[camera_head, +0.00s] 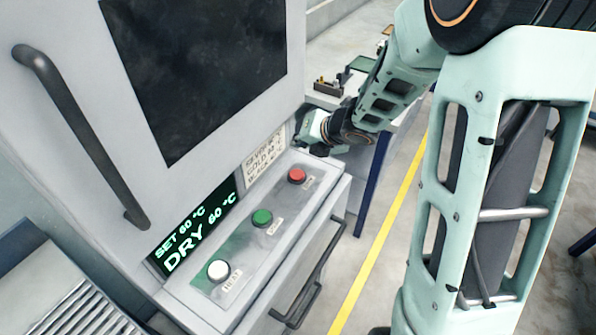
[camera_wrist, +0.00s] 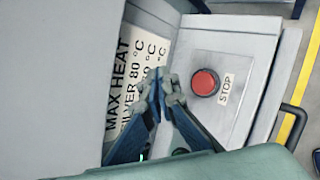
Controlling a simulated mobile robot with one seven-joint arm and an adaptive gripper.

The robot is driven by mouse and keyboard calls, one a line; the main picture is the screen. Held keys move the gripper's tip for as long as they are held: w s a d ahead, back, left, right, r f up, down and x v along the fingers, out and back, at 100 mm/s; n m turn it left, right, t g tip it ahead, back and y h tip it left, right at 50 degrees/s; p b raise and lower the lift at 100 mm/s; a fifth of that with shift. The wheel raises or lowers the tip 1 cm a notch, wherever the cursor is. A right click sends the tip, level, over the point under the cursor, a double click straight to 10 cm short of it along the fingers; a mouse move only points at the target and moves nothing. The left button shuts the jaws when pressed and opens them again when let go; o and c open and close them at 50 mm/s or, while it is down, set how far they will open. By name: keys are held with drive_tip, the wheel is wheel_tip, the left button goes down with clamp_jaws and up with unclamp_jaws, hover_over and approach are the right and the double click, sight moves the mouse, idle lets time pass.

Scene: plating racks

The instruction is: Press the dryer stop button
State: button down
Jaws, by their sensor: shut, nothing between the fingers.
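The red stop button (camera_head: 297,175) sits at the far right end of the dryer's sloped control panel (camera_head: 243,238). In the wrist view the red button (camera_wrist: 205,82) has a label reading STOP beside it. My gripper (camera_wrist: 160,78) is shut and empty, to the left of the red button and apart from it, over the printed sign (camera_wrist: 140,75). In the head view my gripper (camera_head: 303,140) is near the dryer's front corner, above and just beyond the red button. Its fingertips are hard to make out there.
A green button (camera_head: 263,217) and a white button (camera_head: 218,270) are on the same panel. The display (camera_head: 195,228) reads SET 60 °C, DRY 60 °C. A dark handle (camera_head: 85,140) is on the dryer door, and a drawer handle (camera_head: 310,275) sticks out below the panel. A bench (camera_head: 385,125) stands behind.

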sight(299, 175)
drive_tip(key=shift+f, duration=0.1)
wheel_tip(299, 175, down, 9)
drive_tip(key=b, duration=0.8)
drive_tip(key=shift+r, duration=0.2)
drive_tip(key=shift+f, duration=0.1)
idle(0.9)
drive_tip(key=shift+f+b, duration=0.3)
drive_tip(key=shift+b, duration=0.25)
drive_tip(key=shift+f+b, duration=0.55)
idle(0.5)
drive_tip(key=shift+r, duration=0.1)
drive_tip(key=shift+r+p, duration=0.8)
drive_tip(key=shift+r, duration=0.05)
drive_tip(key=shift+r, duration=0.15)
wheel_tip(299, 175, up, 5)
drive_tip(key=p, duration=0.4)
